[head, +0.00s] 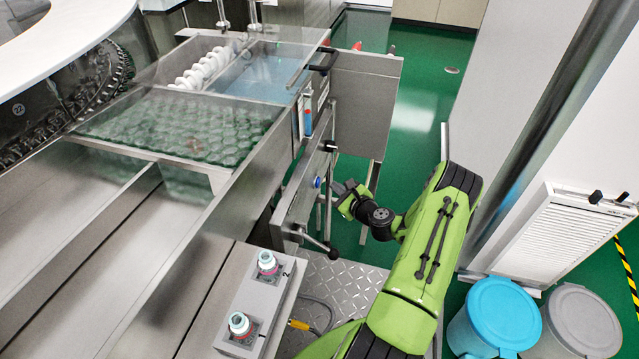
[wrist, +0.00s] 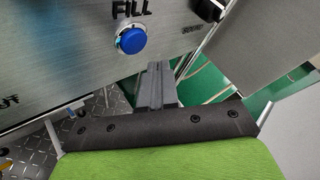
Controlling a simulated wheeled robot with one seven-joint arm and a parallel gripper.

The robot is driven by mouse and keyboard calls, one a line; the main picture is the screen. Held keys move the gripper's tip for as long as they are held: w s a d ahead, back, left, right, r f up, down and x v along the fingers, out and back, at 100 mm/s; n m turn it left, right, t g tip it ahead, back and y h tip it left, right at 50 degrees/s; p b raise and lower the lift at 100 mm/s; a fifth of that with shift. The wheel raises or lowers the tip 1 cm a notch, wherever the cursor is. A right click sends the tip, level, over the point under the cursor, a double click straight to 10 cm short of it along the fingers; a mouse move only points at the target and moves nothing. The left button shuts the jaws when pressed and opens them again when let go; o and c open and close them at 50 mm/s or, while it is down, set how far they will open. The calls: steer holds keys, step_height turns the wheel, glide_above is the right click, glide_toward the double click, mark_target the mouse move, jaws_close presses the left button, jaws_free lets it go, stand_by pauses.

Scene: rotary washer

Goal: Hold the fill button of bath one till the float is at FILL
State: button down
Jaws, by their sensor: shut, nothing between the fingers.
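The blue round fill button (head: 317,182) is on the steel front panel of the bath. In the wrist view the button (wrist: 131,41) sits in a pale ring under the word FILL. My gripper (head: 341,189) is shut and empty, just right of the button in the head view. In the wrist view the closed fingers (wrist: 159,70) point toward the panel, right of and below the button, and look apart from it. A narrow upright gauge (head: 308,117) with blue and red parts is on the bath's side; its float level and marks are too small to read.
A black handle (head: 322,62) juts out above the panel, and a lever (head: 318,243) sticks out below it. A bath of blue liquid (head: 262,75) lies behind the panel. A box with two bottles (head: 254,311) stands in front. Blue (head: 504,312) and grey bins stand at right.

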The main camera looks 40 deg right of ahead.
steer(key=s+d, duration=0.2)
steer(key=s, duration=0.1)
steer(key=shift+d, duration=0.1)
stand_by(0.5)
